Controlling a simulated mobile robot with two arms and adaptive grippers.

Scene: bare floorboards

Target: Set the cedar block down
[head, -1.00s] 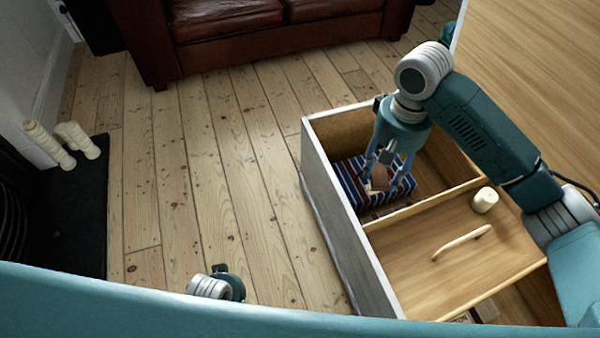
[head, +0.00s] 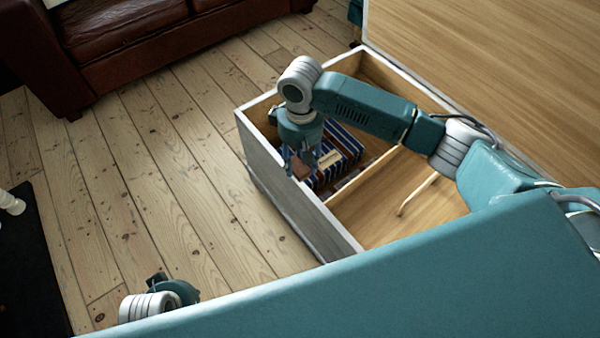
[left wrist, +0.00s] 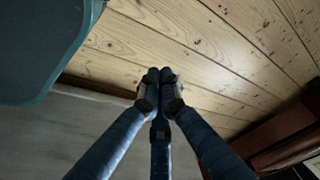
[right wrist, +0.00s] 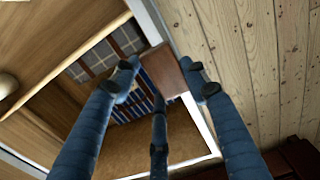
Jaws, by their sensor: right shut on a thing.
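The cedar block (head: 300,167) is a small reddish-brown block. My right gripper (head: 310,162) is shut on it, inside the outline of an open wooden chest (head: 352,243) near its left wall. In the right wrist view the block (right wrist: 164,70) sits between the fingertips (right wrist: 163,80) and overlaps the chest's white rim. Its height above the chest cannot be told. A blue striped item (head: 340,146) with a pale label lies in the compartment beside it. My left gripper (left wrist: 160,78) has its fingertips together, empty, away from the chest; part of its wrist (head: 160,298) shows.
A divider and a wooden panel with a bar handle (head: 416,194) lie right of the compartment. A large wooden surface (head: 480,60) stands at the back right. A brown leather sofa (head: 120,40) is behind. Bare floorboards (head: 150,180) left of the chest are clear.

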